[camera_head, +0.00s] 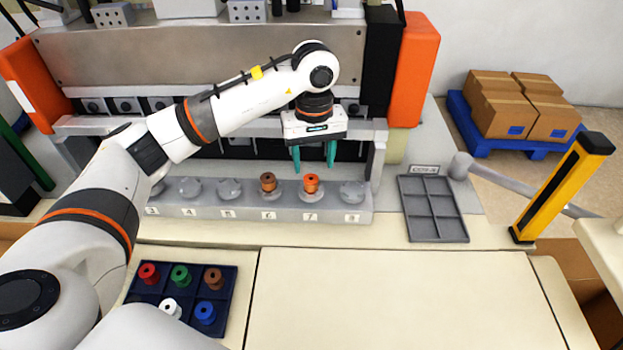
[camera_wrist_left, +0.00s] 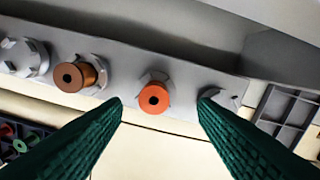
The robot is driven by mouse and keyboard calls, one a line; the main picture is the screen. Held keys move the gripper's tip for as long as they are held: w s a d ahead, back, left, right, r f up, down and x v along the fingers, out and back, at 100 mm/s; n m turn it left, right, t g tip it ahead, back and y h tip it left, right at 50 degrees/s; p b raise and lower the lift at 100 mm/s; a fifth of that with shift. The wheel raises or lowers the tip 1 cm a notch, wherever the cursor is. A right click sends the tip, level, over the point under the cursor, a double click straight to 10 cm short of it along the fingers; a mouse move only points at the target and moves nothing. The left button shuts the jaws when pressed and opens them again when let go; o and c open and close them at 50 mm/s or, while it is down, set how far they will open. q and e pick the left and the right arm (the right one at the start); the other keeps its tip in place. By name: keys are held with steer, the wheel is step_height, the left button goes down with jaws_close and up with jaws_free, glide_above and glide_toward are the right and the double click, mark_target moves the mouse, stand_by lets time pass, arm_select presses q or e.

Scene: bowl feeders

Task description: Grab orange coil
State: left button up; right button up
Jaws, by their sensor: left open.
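The orange coil (camera_head: 311,183) sits upright on the holder numbered 7 of the grey feeder rail (camera_head: 190,209). In the left wrist view the orange coil (camera_wrist_left: 154,98) lies between and beyond the fingertips. My left gripper (camera_head: 314,170) has green fingers and is open and empty, just above and behind the orange coil, not touching it as far as I can see. In the left wrist view, my left gripper (camera_wrist_left: 160,104) shows its two fingers well apart. My right gripper is not in view.
A brown coil (camera_head: 268,182) stands on holder 6, close left of the orange one. A dark tray (camera_head: 231,270) holds several coloured coils. An empty grey compartment tray (camera_head: 432,208) lies at right. The front table (camera_head: 400,300) is clear. A machine panel (camera_head: 210,55) stands behind.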

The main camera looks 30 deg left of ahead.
mark_target(311, 179)
arm_select(q)
steer(key=f+p, duration=0.1)
steer(key=s+f+p, duration=0.1)
steer(key=f, duration=0.1)
steer(key=shift+a+f, duration=0.1)
steer(key=shift+f, duration=0.05)
steer(key=shift+w+f, duration=0.1)
steer(key=shift+f, duration=0.55)
steer(key=c, duration=1)
